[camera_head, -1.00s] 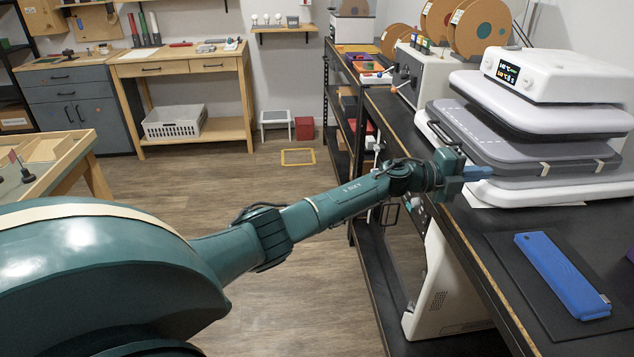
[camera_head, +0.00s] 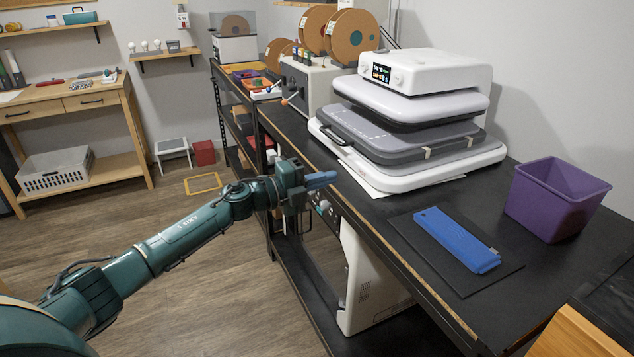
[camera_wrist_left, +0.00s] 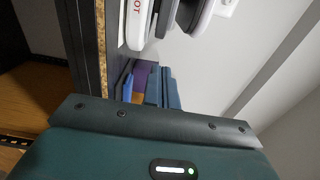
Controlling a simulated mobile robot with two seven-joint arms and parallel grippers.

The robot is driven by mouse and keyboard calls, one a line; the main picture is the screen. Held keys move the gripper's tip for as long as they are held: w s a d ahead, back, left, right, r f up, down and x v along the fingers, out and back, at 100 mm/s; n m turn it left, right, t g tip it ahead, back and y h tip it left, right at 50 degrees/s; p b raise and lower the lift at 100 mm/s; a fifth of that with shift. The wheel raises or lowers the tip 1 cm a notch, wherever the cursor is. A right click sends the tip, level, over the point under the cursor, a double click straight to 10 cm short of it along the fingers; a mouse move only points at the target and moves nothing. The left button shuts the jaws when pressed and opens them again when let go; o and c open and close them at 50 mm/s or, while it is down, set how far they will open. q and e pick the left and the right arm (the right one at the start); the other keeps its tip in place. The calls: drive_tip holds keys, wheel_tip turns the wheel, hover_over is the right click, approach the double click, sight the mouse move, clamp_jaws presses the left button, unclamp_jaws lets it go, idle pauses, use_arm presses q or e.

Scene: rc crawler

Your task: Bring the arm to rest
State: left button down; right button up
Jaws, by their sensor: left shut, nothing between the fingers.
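My left arm reaches in from the lower left in the head view. My left gripper (camera_head: 320,181) is at its end, with blue fingers shut and nothing between them. It is at the front edge of the black workbench (camera_head: 352,215), in front of the heat press (camera_head: 400,125). In the left wrist view the gripper's dark green housing fills the lower part, and the blue fingers (camera_wrist_left: 170,92) show beyond it. My right gripper is not in view.
A blue long object (camera_head: 455,239) lies on a dark mat (camera_head: 492,277) on the bench. A purple bin (camera_head: 556,200) stands at the right. Open wooden floor (camera_head: 215,270) lies left of the bench. A white machine (camera_head: 368,275) stands under the bench.

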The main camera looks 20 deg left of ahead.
use_arm(q)
drive_tip(key=s+d+f+n+t+y+p, duration=0.1)
drive_tip(key=s+d+f+n+y, duration=0.1)
drive_tip(key=s+d+f+n, duration=0.35)
drive_tip(key=s+d+f+n+t+y+p, duration=0.1)
drive_tip(key=s+d+f+n+y, duration=0.15)
drive_tip(key=s+f+n, duration=0.45)
drive_tip(key=s+d+f+n+g+y+p, duration=0.1)
drive_tip(key=s+f+n, duration=0.3)
drive_tip(key=s, duration=0.7)
drive_tip(key=s+d+f+n+g+y+p, duration=0.1)
drive_tip(key=s+f+n+g+y, duration=0.2)
drive_tip(key=s, duration=0.7)
wheel_tip(320, 180, down, 2)
drive_tip(key=n+g, duration=0.1)
drive_tip(key=n, duration=0.2)
drive_tip(key=shift+s+d+n, duration=0.3)
drive_tip(key=shift+s+n, duration=0.05)
drive_tip(key=shift+s, duration=0.05)
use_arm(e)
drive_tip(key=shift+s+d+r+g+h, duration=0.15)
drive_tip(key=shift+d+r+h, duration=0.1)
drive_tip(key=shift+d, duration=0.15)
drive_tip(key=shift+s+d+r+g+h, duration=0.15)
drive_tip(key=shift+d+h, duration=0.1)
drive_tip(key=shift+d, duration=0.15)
use_arm(q)
drive_tip(key=shift+f, duration=0.1)
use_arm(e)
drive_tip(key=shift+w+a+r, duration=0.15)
